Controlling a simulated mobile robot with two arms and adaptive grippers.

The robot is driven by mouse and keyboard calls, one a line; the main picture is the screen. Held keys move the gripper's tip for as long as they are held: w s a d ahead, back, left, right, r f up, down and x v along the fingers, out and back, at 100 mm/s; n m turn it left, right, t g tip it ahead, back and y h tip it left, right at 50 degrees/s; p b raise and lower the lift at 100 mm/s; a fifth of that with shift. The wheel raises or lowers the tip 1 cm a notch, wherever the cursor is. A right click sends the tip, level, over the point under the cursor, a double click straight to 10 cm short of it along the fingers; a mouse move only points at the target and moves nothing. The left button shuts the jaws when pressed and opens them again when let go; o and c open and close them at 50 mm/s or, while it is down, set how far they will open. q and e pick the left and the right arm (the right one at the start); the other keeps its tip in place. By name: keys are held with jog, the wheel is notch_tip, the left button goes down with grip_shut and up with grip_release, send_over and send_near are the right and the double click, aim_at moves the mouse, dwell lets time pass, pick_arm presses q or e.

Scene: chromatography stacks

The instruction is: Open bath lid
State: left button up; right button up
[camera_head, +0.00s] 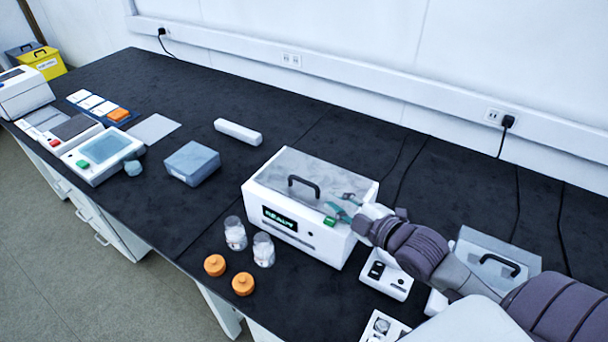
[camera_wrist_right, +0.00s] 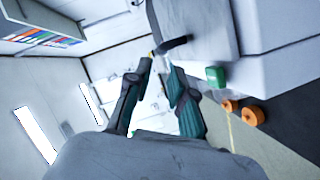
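The bath (camera_head: 330,248) is a white box with a green-lit "READY" display and a green button on its front. Its grey translucent lid (camera_head: 325,172) lies shut on top, with a black arched handle (camera_head: 304,187). My right gripper (camera_head: 340,206) is over the right part of the lid, to the right of the handle and apart from it. In the right wrist view, its two fingers (camera_wrist_right: 158,66) are apart with nothing between them, and the dark handle (camera_wrist_right: 173,45) shows just beyond the tips. My left gripper is out of view.
Two clear jars (camera_head: 264,250) and two orange caps (camera_head: 243,284) stand in front of the bath. A grey-blue box (camera_head: 192,163) and a white bar (camera_head: 238,132) lie to its left. Another lidded device (camera_head: 497,262) is at the right, partly behind my arm. The bench behind the bath is clear.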

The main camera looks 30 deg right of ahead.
aim_at(306, 183)
jog(key=x, duration=0.5)
jog(key=shift+w+a+r+p, duration=0.15)
jog(key=shift+a+p, duration=0.15)
jog(key=shift+p, duration=0.1)
jog(key=x, duration=0.4)
jog(key=shift+w+f, duration=0.25)
jog(key=shift+w, duration=0.1)
jog(key=shift+w+a+f+p, duration=0.15)
jog(key=shift+w+p, duration=0.15)
jog(key=shift+w, duration=0.3)
jog(key=shift+w+f, duration=0.15)
jog(key=shift+w, duration=0.1)
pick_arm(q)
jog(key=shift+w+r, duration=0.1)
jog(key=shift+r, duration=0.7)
pick_arm(e)
grip_shut()
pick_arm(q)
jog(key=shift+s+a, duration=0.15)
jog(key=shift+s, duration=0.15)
